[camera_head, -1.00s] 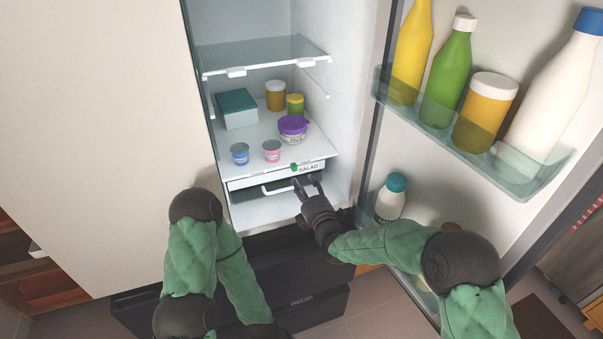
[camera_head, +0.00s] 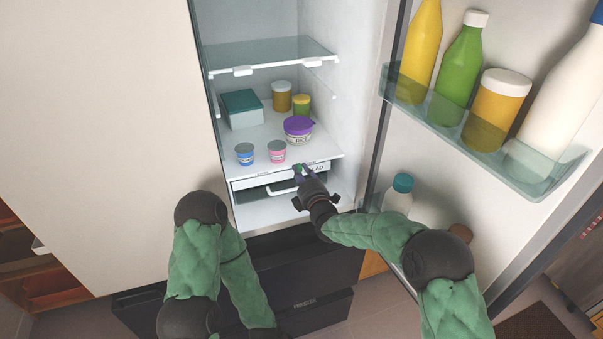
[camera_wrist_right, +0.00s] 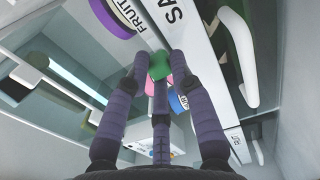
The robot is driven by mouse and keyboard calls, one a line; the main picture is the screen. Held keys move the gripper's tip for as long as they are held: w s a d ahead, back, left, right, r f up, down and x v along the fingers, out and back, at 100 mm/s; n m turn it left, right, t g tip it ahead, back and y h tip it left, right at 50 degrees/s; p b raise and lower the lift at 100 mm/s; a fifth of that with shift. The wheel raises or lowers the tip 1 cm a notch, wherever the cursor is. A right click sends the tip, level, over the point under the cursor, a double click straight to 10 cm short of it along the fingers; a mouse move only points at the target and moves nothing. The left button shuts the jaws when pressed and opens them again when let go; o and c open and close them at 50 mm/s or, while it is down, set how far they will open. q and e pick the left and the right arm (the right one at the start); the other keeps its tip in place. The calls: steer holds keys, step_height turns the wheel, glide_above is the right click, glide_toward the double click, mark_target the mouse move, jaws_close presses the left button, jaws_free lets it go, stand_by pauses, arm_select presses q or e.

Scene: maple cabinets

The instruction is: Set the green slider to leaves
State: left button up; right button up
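The green slider (camera_head: 298,168) sits on the front strip above the salad drawer (camera_head: 250,182), towards the strip's right side. My right gripper (camera_head: 301,169) is at the slider and partly covers the strip and the SALAD lettering. In the right wrist view, the green slider (camera_wrist_right: 160,65) lies between the fingertips of my right gripper (camera_wrist_right: 160,60), which look closed against its sides. The strip's small labels are too small or too covered to read in the head view.
A blue cup (camera_head: 245,154), a pink cup (camera_head: 277,152) and a purple-lidded tub (camera_head: 298,129) stand on the shelf just above the strip. The drawer's white handle (camera_head: 283,188) is below. The open door with its bottle rack (camera_head: 480,135) bounds the right.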

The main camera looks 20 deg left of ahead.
mark_target(276, 170)
jaws_close()
steer(key=s+a, duration=0.1)
steer(key=a, duration=0.1)
steer(key=s+a, duration=0.1)
steer(key=a, duration=0.1)
steer(key=s+a+b, duration=0.1)
steer(key=s+a, duration=0.1)
steer(key=o, duration=0.8)
jaws_free()
steer(key=shift+s+a, duration=0.1)
steer(key=shift+c, duration=0.2)
steer(key=v, duration=1.2)
